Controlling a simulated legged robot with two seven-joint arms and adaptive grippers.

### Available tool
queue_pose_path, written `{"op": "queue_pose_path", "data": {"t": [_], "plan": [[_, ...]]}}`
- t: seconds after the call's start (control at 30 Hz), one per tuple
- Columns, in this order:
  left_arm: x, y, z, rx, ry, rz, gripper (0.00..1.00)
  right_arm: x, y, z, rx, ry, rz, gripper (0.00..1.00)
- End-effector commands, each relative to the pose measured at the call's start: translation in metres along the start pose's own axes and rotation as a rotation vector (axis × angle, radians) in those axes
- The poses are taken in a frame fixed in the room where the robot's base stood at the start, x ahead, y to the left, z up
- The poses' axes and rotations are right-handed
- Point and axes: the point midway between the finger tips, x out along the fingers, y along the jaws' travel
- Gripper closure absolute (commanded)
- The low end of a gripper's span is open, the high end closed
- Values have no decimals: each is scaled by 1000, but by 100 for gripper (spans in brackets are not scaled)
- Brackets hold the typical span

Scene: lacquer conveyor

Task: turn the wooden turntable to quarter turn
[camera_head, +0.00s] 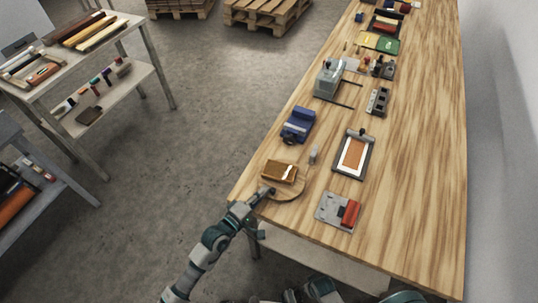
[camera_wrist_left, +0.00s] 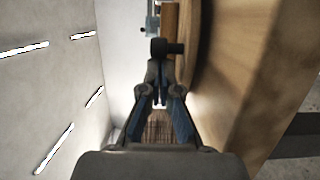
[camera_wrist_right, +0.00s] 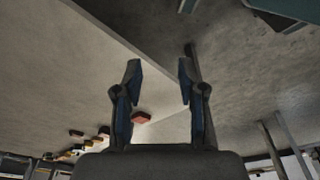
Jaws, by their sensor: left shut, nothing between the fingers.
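The round wooden turntable (camera_head: 291,193) lies on the near left corner of the long wooden table.
A grey plate with a red block (camera_head: 349,213) lies right of the turntable. A framed board (camera_head: 353,155), a blue device (camera_head: 298,125) and a small clear bottle (camera_head: 313,154) stand beyond. The table's front right part is bare. Shelves (camera_head: 75,70) stand across the floor at left.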

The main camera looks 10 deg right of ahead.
Motion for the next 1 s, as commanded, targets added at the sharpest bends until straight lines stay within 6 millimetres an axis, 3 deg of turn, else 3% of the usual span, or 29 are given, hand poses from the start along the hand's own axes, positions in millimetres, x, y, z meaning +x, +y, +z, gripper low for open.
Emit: {"op": "queue_pose_path", "data": {"t": [0.5,1.0], "plan": [[1,0,10,-1,0,0,100,18,-1,12,-2,-9,-1,60],[1,0,11,-1,0,0,100,20,-1,14,-3,-10,-1,60]]}}
